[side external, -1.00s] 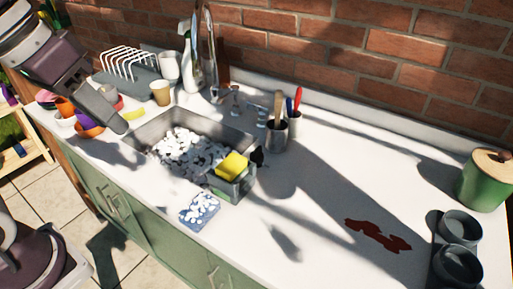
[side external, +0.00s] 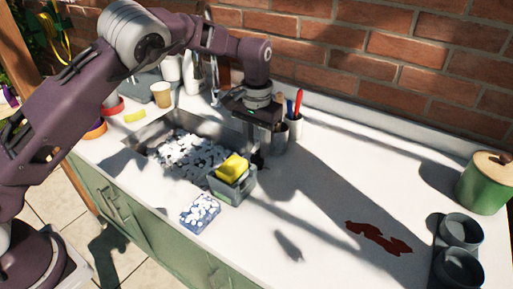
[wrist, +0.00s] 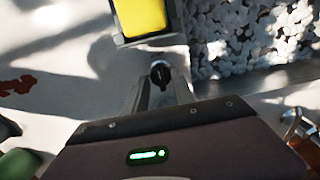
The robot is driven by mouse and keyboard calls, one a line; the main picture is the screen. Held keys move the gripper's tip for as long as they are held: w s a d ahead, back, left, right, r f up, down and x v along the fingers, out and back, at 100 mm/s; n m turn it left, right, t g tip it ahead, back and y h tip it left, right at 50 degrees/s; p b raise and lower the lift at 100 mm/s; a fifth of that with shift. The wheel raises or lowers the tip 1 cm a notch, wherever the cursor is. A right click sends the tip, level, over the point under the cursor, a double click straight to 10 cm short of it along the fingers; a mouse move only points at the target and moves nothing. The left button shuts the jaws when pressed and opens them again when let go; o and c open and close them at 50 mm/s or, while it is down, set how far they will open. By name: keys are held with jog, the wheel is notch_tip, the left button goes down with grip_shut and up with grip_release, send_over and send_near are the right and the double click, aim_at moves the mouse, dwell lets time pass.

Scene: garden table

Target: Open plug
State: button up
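The sink (side external: 150,135) is full of white foam, which hides its bottom and any drain plug in it. A small black knob (wrist: 160,74) stands on the counter by the sink's edge, near the grey sponge caddy (side external: 232,186). It may be the plug control. My gripper (wrist: 161,82) points down over it, with one finger on each side of the knob. The fingers look apart, and I cannot tell whether they touch it. In the side external view my gripper (side external: 258,152) is right of the sink, and its fingertips are hard to make out.
A yellow sponge (side external: 232,167) sits in the caddy close to my gripper. A utensil cup (side external: 294,130) stands just behind right. A foamy blue sponge (side external: 200,212) lies in front.

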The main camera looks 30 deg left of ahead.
jog(key=shift+f, duration=0.6)
grip_shut()
